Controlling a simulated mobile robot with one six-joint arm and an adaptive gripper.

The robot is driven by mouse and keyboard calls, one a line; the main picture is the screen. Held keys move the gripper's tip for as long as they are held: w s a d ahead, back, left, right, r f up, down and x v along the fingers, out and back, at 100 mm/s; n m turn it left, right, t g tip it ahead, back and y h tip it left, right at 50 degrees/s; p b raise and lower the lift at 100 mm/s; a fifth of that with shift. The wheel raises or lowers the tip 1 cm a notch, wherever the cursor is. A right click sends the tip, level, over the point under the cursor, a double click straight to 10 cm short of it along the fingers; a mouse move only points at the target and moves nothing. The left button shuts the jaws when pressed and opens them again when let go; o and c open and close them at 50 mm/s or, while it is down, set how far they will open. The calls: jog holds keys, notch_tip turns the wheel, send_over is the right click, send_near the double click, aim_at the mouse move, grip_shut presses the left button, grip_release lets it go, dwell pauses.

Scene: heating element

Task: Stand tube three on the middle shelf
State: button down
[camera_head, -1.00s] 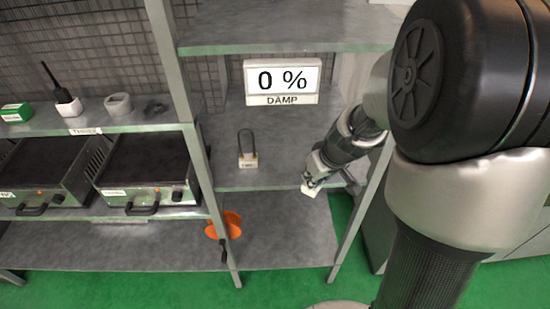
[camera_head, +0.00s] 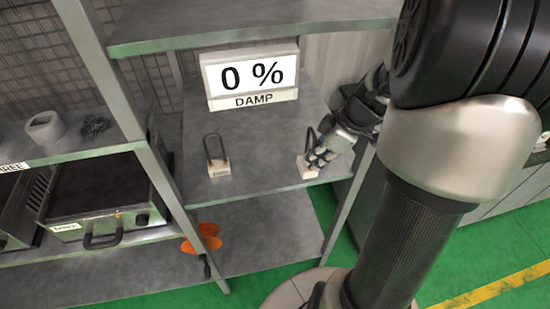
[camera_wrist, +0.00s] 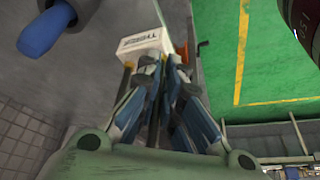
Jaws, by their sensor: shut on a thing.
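My gripper (camera_head: 318,155) is shut on a dark tube (camera_head: 308,141) with a white base block (camera_head: 308,167). The block hangs below the fingers, at the right part of the middle shelf (camera_head: 258,178), near its front edge. I cannot tell whether the base touches the shelf. In the wrist view the fingers (camera_wrist: 165,75) close around the dark tube, and the white base (camera_wrist: 144,42) with black lettering lies just beyond them. The lettering is too blurred to read surely.
A second dark looped tube (camera_head: 215,155) stands on the same shelf to the left. A "0 % DAMP" display (camera_head: 250,77) stands behind. The top shelf (camera_head: 250,22) overhangs. An orange thing (camera_head: 203,238) is low down. A blue rounded thing (camera_wrist: 45,35) shows in the wrist view.

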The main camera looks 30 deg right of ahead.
jog(key=shift+w+a+f+b, duration=0.25)
jog(key=shift+w+a+f, duration=0.35)
jog(key=shift+w+a, duration=0.55)
jog(key=shift+w+a+f+b, duration=0.3)
jog(key=shift+w+a+f, duration=0.25)
jog(key=shift+w+a, duration=0.5)
jog(key=shift+w+a+f+b, duration=0.25)
jog(key=shift+w+a+f, duration=0.5)
jog(key=shift+w, duration=0.6)
jog(key=shift+a+r, duration=0.15)
jog(key=c, duration=1.8)
grip_release()
